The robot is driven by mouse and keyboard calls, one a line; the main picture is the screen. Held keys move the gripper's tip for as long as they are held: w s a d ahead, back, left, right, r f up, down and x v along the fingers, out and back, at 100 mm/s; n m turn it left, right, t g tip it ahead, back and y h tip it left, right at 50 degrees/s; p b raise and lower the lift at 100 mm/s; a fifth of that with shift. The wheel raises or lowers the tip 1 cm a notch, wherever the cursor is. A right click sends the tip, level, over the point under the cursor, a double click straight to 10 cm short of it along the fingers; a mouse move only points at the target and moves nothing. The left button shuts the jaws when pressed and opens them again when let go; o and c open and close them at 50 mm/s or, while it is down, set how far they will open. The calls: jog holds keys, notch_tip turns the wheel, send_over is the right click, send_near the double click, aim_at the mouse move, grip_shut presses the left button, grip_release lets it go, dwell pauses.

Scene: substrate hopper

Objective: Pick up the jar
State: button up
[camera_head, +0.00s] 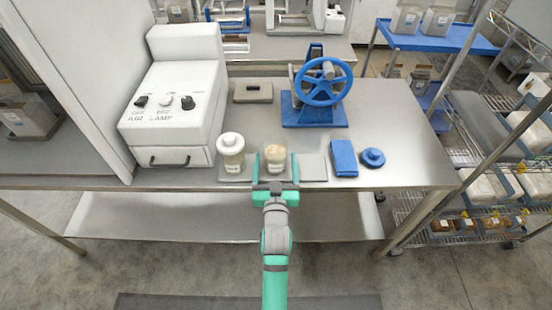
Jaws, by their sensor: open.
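Two jars stand near the front edge of the steel table. The left jar (231,152) has a white lid and a label, and stands upright on a grey pad. The other jar (275,155) shows no white lid, holds pale contents, and stands upright to its right. My gripper (275,166) is open, with one teal finger to the left and one to the right of this second jar. Whether the fingers touch the jar, I cannot tell. The gripper's palm and wrist hide the jar's front base.
A blue block (344,158) and a blue round lid-like piece (373,158) lie to the right. A blue handwheel device (318,92) stands behind. A white machine (178,95) with knobs fills the left. An empty grey pad (312,167) lies right of my gripper.

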aim_at(276, 149)
jog(key=shift+w+f, duration=0.15)
jog(key=shift+w, duration=1.5)
jog(key=shift+w+f, duration=0.15)
jog(key=shift+w, duration=1.45)
jog(key=shift+c, duration=0.2)
jog(key=c, duration=1.4)
jog(key=shift+c, duration=0.2)
jog(key=shift+r, duration=0.1)
